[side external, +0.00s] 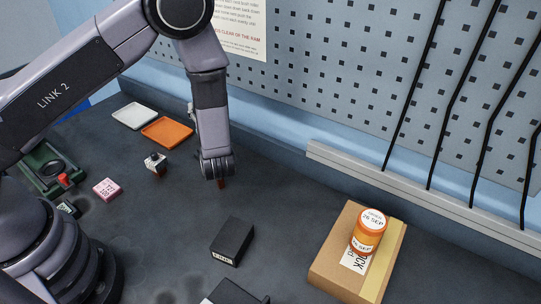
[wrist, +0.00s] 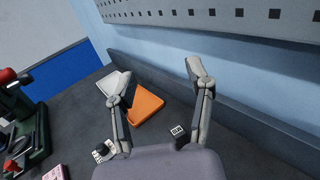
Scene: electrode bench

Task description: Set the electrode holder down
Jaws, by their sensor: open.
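My gripper (side external: 219,178) is low over the dark bench, pointing down. In the wrist view its two fingers (wrist: 158,82) are spread apart with nothing between the tips. I cannot tell for sure which thing is the electrode holder. A small dark block with a white marked face (wrist: 177,130) lies by the right finger and is partly hidden; the arm may hide it in the side view. A small black-and-white block (side external: 155,163) stands left of my gripper and also shows by the left finger in the wrist view (wrist: 102,152). A small reddish-brown bit shows below the gripper.
A white tray (side external: 134,116) and an orange tray (side external: 167,132) lie at the back left. A pink block (side external: 106,189) and a green device (side external: 45,172) are left. A black box (side external: 232,242) is in front; a cardboard box (side external: 335,246) carries an orange jar (side external: 369,232). A pegboard wall stands behind.

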